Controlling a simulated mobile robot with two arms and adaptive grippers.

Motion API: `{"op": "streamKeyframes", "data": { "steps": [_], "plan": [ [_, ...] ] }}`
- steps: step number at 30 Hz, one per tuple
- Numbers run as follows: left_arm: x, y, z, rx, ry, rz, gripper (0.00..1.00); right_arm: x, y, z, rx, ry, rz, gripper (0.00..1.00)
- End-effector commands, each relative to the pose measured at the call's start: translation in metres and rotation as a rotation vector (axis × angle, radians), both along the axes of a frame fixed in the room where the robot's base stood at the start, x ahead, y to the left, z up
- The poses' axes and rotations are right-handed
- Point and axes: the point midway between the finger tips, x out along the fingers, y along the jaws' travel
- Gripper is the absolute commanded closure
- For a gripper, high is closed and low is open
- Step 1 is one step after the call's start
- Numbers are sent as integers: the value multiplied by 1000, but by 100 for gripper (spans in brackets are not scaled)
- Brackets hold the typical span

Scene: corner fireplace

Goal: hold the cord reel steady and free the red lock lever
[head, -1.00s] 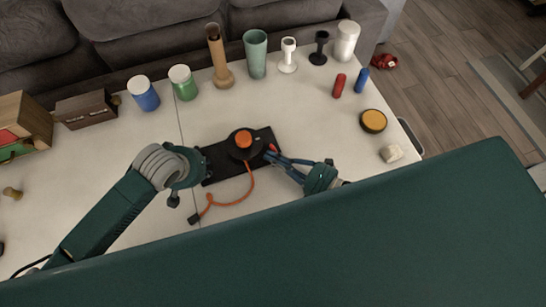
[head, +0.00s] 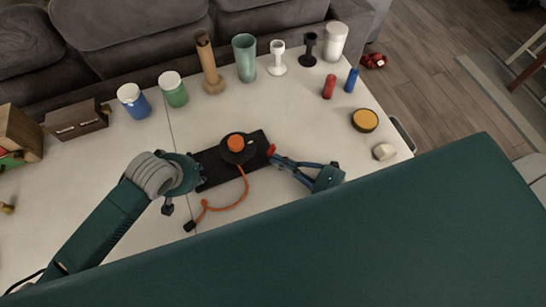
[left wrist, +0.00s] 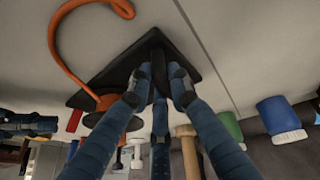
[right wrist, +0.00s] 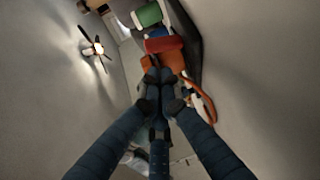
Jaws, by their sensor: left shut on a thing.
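The cord reel is a flat black base (head: 212,173) with a round black drum and an orange knob (head: 236,143) on top. Its orange cord (head: 228,206) loops over the table to a black plug (head: 190,226). My left gripper (head: 198,176) is shut on the left end of the base; the left wrist view shows its fingers around a black part (left wrist: 158,55). The red lock lever (head: 271,150) is at the base's right end. My right gripper (head: 277,159) has its fingertips at the lever, close together. The right wrist view shows red (right wrist: 163,44) just beyond them; whether they grip it is unclear.
Cups, a vase (head: 208,66) and candle holders line the table's back edge. A red cylinder (head: 329,87), a blue cylinder (head: 351,80), a yellow-topped disc (head: 365,120) and a pale block (head: 384,152) stand at right. A wooden box (head: 76,117) is at back left.

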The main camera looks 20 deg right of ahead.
Motion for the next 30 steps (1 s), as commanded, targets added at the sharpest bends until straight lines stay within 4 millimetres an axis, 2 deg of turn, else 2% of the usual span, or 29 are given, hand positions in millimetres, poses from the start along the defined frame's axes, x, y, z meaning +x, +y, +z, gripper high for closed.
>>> {"op": "streamKeyframes", "data": {
  "steps": [6, 12, 18, 29, 30],
  "plan": [
    [-1, 1, -1, 3, 3, 1, 100, -38, -32, 2, -2, 4, 1, 100],
    [-1, 1, -1, 3, 3, 1, 100, -62, -54, 5, 0, 3, 0, 100],
    [-1, 1, -1, 3, 3, 1, 100, -72, -62, 7, 0, 0, 1, 100],
    [0, 1, -1, 3, 2, 1, 100, -72, -63, 7, 1, 1, 0, 100],
    [0, 1, -1, 3, 2, 1, 78, -72, -63, 7, 1, 1, 0, 100]
  ]
}}
